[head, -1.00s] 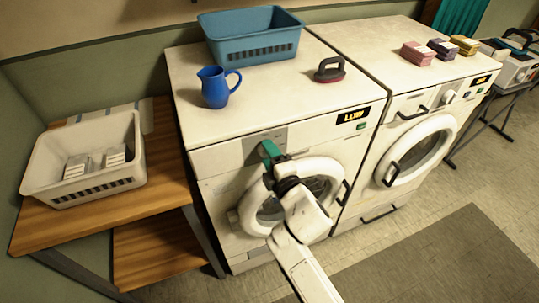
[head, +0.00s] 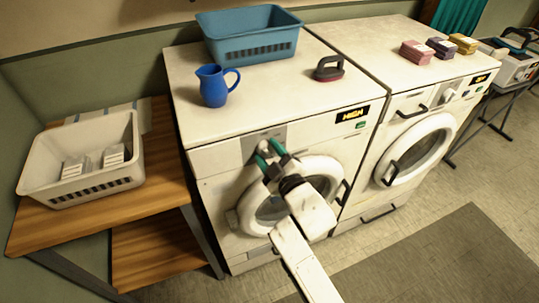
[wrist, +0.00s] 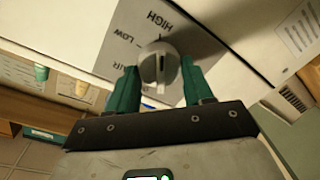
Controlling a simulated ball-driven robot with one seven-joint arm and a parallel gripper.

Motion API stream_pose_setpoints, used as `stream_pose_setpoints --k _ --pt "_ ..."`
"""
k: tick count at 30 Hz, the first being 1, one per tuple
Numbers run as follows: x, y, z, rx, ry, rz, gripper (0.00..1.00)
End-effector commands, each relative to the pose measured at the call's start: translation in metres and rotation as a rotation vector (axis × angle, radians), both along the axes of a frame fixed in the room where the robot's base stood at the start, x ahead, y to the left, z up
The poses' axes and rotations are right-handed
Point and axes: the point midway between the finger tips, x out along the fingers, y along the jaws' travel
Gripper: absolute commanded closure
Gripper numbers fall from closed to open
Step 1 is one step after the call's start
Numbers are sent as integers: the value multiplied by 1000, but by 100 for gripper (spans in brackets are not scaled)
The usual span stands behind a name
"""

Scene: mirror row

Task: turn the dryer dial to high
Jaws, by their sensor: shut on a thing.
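The dryer (head: 220,165) is the left white machine in the head view, with a round door below its panel. Its display (head: 353,113) reads HIGH in yellow. The dial (wrist: 158,63) is a pale round knob on a grey plate (wrist: 190,40) marked HIGH, LOW and a partly hidden word like AIR. My gripper (head: 269,152) reaches the panel from the front. In the wrist view its green fingers (wrist: 158,75) stand on both sides of the dial, shut on it. I cannot tell exactly which mark the knob points to.
A second white machine (head: 425,110) adjoins on the right. A white basket (head: 85,190) sits on the wooden shelf at left. Floor in front is open.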

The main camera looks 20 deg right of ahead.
Motion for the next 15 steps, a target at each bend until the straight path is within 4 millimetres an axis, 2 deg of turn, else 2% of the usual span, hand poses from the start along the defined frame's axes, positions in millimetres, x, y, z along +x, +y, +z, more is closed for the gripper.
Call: stream_pose_setpoints --k 15 --pt "-1 -1 -3 52 7 -1 79"
